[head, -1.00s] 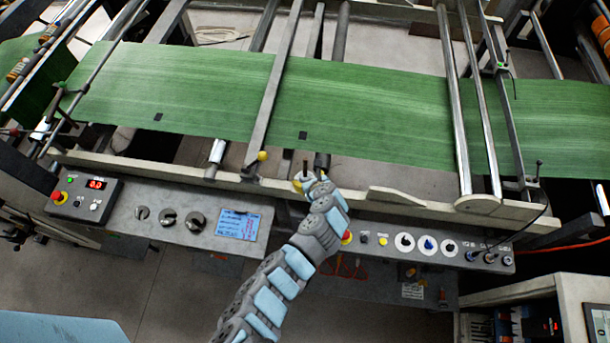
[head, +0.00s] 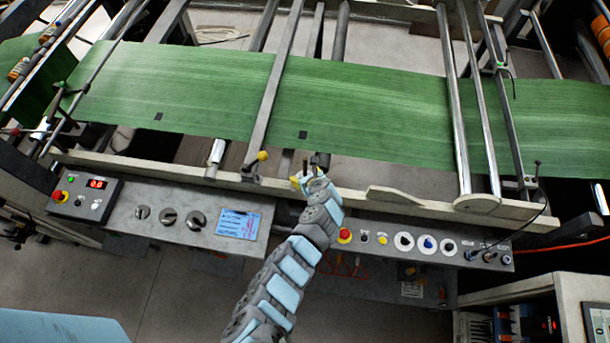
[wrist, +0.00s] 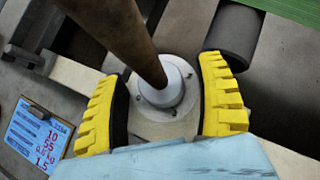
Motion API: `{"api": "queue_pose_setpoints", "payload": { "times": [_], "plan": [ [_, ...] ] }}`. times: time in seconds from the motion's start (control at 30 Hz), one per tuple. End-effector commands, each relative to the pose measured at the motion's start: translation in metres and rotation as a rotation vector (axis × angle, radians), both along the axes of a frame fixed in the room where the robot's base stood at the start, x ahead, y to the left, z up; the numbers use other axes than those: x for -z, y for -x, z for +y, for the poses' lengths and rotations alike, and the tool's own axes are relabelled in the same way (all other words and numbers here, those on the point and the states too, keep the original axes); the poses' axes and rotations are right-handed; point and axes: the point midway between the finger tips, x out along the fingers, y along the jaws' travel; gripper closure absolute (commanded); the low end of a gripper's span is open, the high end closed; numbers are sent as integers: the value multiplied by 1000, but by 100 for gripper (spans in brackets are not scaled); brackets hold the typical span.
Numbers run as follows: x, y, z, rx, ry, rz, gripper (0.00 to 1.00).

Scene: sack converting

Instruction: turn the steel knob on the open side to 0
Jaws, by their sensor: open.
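Three round steel knobs (head: 168,216) sit in a row on the grey control panel at the left in the head view. I cannot tell which end is the open side or read their scales. My gripper (head: 308,176) is to the right of these knobs, near the machine's front rail. In the wrist view its yellow fingers (wrist: 165,105) are open, one on each side of a pale round collar (wrist: 168,88) with a brown rod (wrist: 125,35) rising from it. The fingers appear apart from the collar. No steel knob shows clearly in the wrist view.
A blue label card (head: 238,224) lies right of the knobs. A red display box (head: 95,184) is at far left. White dials (head: 428,245) and a red button (head: 345,236) are right of my arm. Green web (head: 360,110) runs behind the rail (head: 390,197).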

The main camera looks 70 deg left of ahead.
Motion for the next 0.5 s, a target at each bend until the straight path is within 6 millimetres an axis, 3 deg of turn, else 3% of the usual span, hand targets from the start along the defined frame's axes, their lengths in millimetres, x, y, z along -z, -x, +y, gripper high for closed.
{"api": "queue_pose_setpoints", "payload": {
  "times": [0.07, 0.2, 0.3, 0.5],
  "plan": [
    [0, 0, 0, 0, 0, 0, 33],
    [0, 0, 0, 0, 0, 0, 73],
    [0, 0, 0, -1, 0, 1, 95],
    [1, 0, 0, -1, 1, 1, 95]
  ]
}}
